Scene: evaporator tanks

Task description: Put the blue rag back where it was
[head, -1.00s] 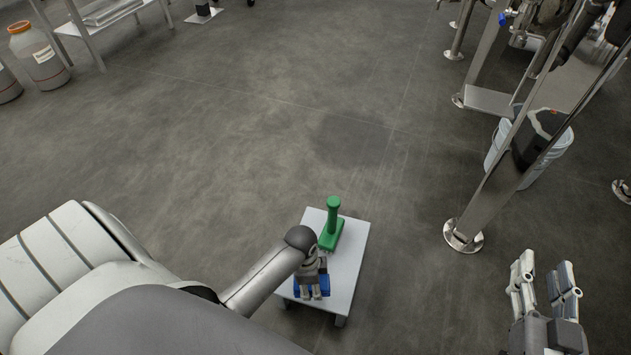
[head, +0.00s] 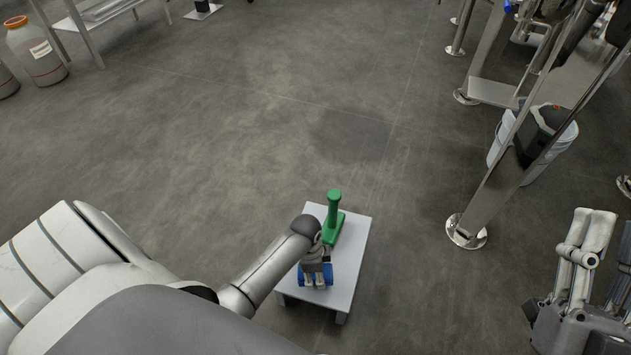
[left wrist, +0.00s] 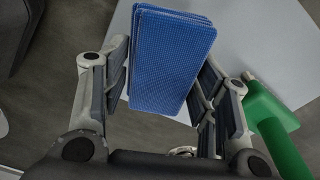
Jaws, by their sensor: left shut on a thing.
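The blue rag (head: 326,268) is a folded, textured stack between the fingers of my left gripper (head: 316,282), which is shut on it. In the left wrist view the rag (left wrist: 168,60) fills the space between both fingers. It is over the small light-grey table (head: 346,262); I cannot tell whether it touches the top. Fingers and wrist hide part of the rag in the head view. My right gripper (head: 600,262) is at the lower right, empty and open, partly cut off by the picture edge.
A green handled tool (head: 333,218) stands on the far part of the table, close beside my left gripper. Steel legs (head: 487,190) and a white bucket (head: 548,170) are at the right. Orange-lidded jars stand far left (head: 36,50). The floor between is clear.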

